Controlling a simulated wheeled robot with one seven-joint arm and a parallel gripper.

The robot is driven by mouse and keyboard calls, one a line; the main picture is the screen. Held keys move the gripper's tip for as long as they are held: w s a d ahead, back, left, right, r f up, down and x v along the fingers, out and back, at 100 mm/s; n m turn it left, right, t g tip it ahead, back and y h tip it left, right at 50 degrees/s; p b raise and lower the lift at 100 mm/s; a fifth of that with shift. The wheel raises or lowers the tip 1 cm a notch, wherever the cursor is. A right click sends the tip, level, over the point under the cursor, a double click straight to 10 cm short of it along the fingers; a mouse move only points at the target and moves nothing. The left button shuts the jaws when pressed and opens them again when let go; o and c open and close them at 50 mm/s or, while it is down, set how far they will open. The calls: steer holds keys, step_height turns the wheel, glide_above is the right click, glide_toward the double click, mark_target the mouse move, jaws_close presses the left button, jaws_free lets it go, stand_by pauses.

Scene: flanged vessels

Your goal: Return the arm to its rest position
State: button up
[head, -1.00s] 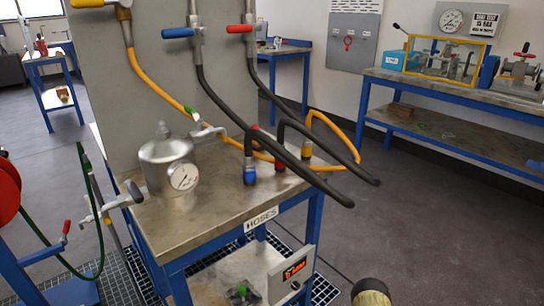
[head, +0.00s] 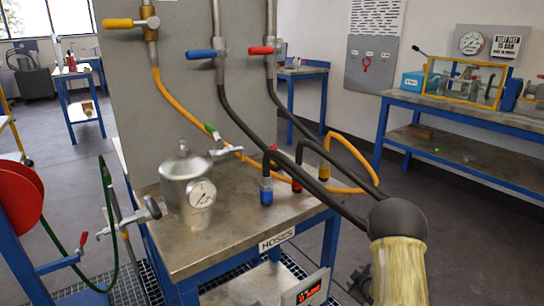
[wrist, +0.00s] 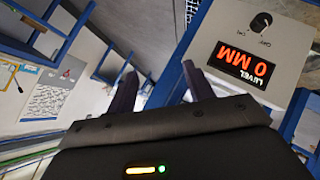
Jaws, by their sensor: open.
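My gripper (wrist: 162,88) shows in the wrist view with its two dark fingers apart and nothing between them. In the head view, part of my arm (head: 398,262), a dark round joint and a pale yellowish link, rises at the bottom right, in front of the hose bench (head: 200,250). I cannot clearly make out the gripper's fingers in the head view. In the wrist view, a box with a red level display (wrist: 243,62) reading 0 MM appears upside down, to the right of the fingers; no contact shows.
A metal vessel with a gauge (head: 187,190) stands on the bench. Black hoses (head: 240,125) and an orange hose (head: 175,100) hang from the grey panel (head: 150,70), close to my arm. A red reel (head: 18,196) is at left. Open floor lies right, before a back bench (head: 470,115).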

steer(key=s+a+r+m+g, duration=0.35)
steer(key=s+r, duration=0.25)
steer(key=s, duration=0.4)
steer(key=s+a+r+m+g, duration=0.25)
steer(key=s+a+r, duration=0.25)
steer(key=s, duration=0.4)
steer(key=s+a+r+m+g, duration=0.2)
steer(key=s+a+r+m, duration=0.3)
steer(key=s, duration=0.5)
step_height(320, 180, up, 37)
steer(key=n+p, duration=0.1)
steer(key=p, duration=3.5)
steer(key=shift+w+d+f, duration=0.2)
steer(key=shift+w+d, duration=0.15)
steer(key=shift+d, duration=0.1)
